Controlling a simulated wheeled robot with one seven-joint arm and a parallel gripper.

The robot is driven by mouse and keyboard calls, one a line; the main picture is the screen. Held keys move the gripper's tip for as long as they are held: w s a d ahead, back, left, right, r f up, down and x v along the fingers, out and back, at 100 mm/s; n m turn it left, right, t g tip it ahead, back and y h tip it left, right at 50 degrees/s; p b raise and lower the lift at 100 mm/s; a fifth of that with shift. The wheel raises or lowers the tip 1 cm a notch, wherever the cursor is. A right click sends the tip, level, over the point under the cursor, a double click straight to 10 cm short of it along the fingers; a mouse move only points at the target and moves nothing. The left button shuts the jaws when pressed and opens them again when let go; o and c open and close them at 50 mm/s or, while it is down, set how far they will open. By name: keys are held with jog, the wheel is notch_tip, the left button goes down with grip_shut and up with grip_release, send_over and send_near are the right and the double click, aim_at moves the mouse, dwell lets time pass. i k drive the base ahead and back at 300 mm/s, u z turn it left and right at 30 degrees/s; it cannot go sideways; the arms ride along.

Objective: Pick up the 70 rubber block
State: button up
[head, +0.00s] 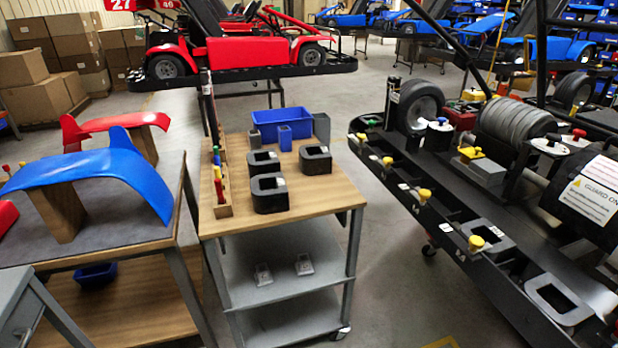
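No number 70 can be read on any block, so I cannot tell which one is the 70 rubber block. On the wooden top of the cart (330,196) stand three thick black ring-shaped blocks with small pale labels: one at the back left (263,162), one at the right (315,160) and one in front (269,194). A small blue upright block (285,138) stands in front of the blue bin (268,118). A small grey upright block (321,128) stands at the bin's right side. My gripper is not in view.
A wooden rack with coloured handles (219,188) lines the cart's left edge. A table with a blue fender (100,172) stands left. Grey floor lies between cart and bench.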

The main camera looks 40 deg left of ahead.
aim_at(269, 192)
jog(key=u, duration=1.45)
jog(key=i, duration=1.15)
jog(key=z, duration=0.25)
